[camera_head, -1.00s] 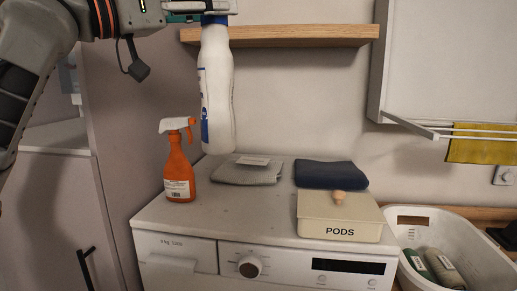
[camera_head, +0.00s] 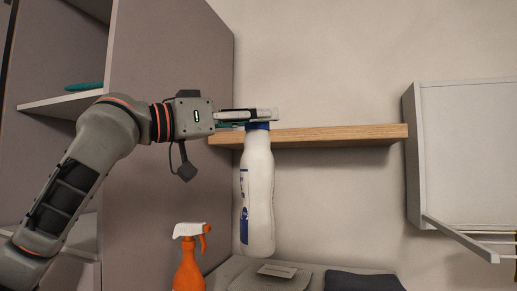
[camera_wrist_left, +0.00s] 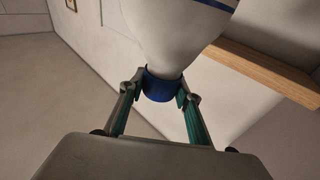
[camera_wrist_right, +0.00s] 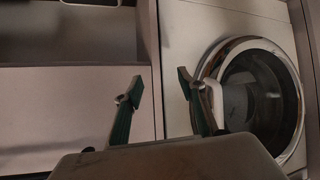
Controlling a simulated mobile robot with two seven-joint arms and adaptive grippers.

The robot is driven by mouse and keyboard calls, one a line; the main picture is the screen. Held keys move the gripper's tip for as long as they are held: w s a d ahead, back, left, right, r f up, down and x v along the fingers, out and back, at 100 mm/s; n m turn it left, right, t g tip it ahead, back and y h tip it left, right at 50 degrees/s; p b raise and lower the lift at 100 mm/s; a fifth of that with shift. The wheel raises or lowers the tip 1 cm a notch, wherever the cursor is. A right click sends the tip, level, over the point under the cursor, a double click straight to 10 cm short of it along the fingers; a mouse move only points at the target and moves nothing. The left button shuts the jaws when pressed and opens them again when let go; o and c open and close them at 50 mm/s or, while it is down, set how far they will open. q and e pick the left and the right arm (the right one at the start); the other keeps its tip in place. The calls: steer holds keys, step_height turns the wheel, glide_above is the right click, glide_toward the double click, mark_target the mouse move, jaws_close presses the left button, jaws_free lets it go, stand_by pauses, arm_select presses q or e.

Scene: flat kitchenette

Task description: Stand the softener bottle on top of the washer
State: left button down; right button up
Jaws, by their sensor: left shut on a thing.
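The softener bottle (camera_head: 258,190) is white with a blue cap and blue label, and hangs upright in the head view. My left gripper (camera_head: 262,120) is shut on its blue cap; the left wrist view shows the cap (camera_wrist_left: 161,88) between both fingertips. The bottle's base overlaps the grey cloth in the picture; I cannot tell if it touches anything. The washer top (camera_head: 222,275) shows only as a strip at the bottom of the head view. The washer's round door (camera_wrist_right: 262,95) shows in the right wrist view. My right gripper (camera_wrist_right: 160,85) is open and empty before the washer front.
An orange spray bottle (camera_head: 188,270) stands left of the softener bottle. A grey cloth (camera_head: 250,284) and a dark blue cloth (camera_head: 362,283) lie on the washer. A wooden shelf (camera_head: 340,136) is on the wall behind. A tall cabinet (camera_head: 165,150) stands at left, a white wall unit (camera_head: 465,150) at right.

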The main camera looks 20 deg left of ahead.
mark_target(256, 198)
arm_select(q)
step_height(256, 198, down, 16)
steer(key=b, duration=0.3)
steer(key=shift+r, duration=0.2)
steer(key=shift+f+b, duration=0.4)
steer(key=shift+f, duration=1.45)
steer(key=shift+r, duration=0.1)
steer(key=c, duration=1.9)
jaws_free()
steer(key=shift+f, duration=0.3)
steer(key=o, duration=0.4)
steer(key=shift+o, duration=0.2)
